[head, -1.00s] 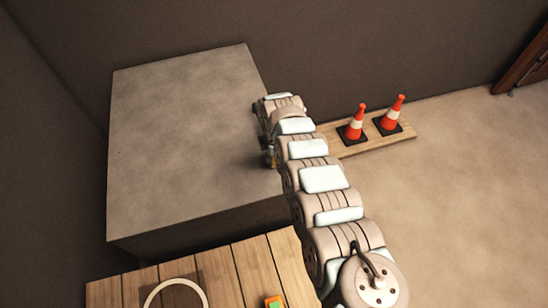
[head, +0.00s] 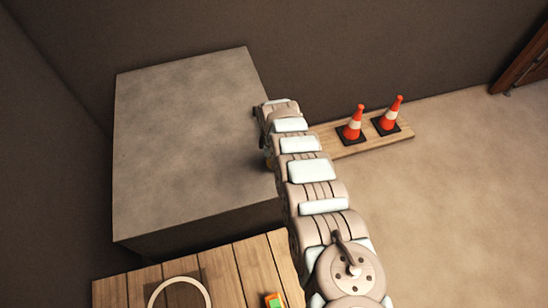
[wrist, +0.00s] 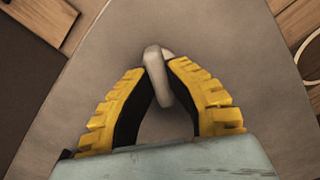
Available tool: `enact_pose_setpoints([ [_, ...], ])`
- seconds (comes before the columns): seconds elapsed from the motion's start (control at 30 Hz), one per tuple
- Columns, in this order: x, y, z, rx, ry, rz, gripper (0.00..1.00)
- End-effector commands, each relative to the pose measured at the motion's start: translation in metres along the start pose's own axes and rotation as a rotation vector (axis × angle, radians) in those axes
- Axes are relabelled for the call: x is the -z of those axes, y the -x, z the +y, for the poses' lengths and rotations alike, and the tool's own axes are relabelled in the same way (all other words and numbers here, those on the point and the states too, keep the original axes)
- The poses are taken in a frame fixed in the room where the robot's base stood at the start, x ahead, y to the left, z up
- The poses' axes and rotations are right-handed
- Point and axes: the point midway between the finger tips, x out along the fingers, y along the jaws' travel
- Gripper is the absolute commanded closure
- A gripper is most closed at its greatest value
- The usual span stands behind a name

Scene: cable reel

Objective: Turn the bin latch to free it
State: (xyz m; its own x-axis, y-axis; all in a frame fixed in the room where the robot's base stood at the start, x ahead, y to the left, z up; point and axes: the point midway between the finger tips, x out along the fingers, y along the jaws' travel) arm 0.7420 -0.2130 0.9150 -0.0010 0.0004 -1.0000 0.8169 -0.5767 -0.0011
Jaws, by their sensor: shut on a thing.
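The bin latch (wrist: 152,62) is a short, pale, rounded bar in the wrist view, standing against a plain grey face. My gripper (wrist: 158,73) has yellow ribbed fingers with dark inner pads; its tips are closed around the bar, one on each side. The bar lies tilted between them, its upper end leaning left. In the head view a large grey box-shaped bin (head: 185,130) stands at the left, and my arm reaches to its right side. The arm hides the latch and nearly all of the gripper there.
Two orange-and-white cones (head: 355,125) stand on a low wooden board (head: 350,148) right of the bin. A wooden plank surface (head: 130,288) in front bears a pale ring (head: 207,292) and a small orange-green item (head: 274,300). Open floor (head: 460,210) lies to the right.

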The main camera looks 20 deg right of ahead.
Motion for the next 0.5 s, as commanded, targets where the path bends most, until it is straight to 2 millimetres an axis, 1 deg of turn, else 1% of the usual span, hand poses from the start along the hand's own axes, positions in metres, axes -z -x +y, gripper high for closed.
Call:
enact_pose_setpoints([
  [0.5, 0.0012, 0.0013, 0.0002, -0.002, -0.49, 0.001, 1.0],
])
